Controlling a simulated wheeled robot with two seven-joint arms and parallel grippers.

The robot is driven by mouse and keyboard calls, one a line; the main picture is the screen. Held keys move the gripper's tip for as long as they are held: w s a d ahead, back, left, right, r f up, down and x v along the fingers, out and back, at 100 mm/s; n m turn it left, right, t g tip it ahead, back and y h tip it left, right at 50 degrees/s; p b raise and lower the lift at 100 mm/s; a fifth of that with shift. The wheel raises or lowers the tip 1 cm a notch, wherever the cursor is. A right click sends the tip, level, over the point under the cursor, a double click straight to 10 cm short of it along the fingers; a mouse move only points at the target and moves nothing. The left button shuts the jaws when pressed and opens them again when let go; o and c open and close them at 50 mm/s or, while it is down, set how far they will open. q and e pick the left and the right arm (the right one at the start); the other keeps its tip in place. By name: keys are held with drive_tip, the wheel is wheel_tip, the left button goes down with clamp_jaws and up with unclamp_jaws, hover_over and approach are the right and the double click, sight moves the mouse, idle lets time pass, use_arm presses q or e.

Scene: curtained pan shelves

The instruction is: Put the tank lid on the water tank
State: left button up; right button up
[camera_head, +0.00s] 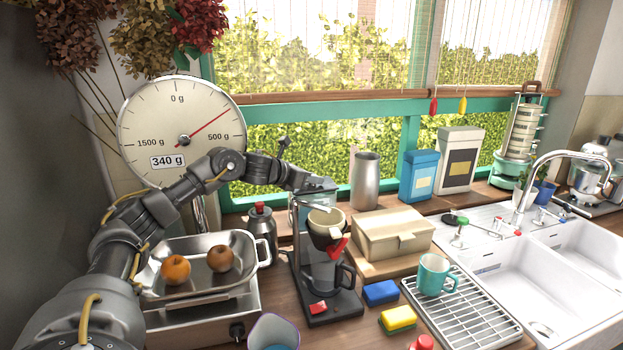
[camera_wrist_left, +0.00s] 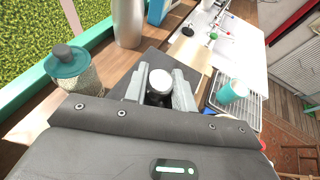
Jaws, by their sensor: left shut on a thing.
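The coffee maker (camera_head: 325,300) stands on the wooden counter, with a cream filter cone and a glass jug at its front. Its clear water tank (camera_head: 298,207) is at the back, partly hidden. My left gripper (camera_head: 318,185) is directly over the tank's top, reaching in from the left. In the left wrist view the two grey fingers of my left gripper (camera_wrist_left: 159,88) are shut on a small knob with a white round top (camera_wrist_left: 160,79), which I take to be the tank lid's. The lid's plate is hard to make out, and I cannot tell whether it touches the tank. My right gripper is not in view.
A kitchen scale with a steel pan (camera_head: 200,265) and two fruits is on the left. A steel cylinder (camera_head: 365,180), a beige box (camera_head: 393,233) and a drying rack (camera_head: 462,310) with a teal mug are to the right.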

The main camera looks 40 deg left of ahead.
use_arm(q)
drive_tip(key=shift+f+b, duration=0.5)
drive_tip(key=shift+f, duration=0.15)
drive_tip(key=o, duration=1.1)
drive_tip(key=shift+s, duration=0.1)
drive_tip(key=shift+s+a+b, duration=0.1)
drive_tip(key=shift+s+b, duration=0.2)
drive_tip(key=shift+b, duration=0.05)
drive_tip(key=b+v, duration=0.3)
drive_tip(key=v, duration=0.7)
drive_tip(key=shift+r+b, duration=0.2)
drive_tip(key=shift+b, duration=0.2)
drive_tip(key=shift+w, duration=0.1)
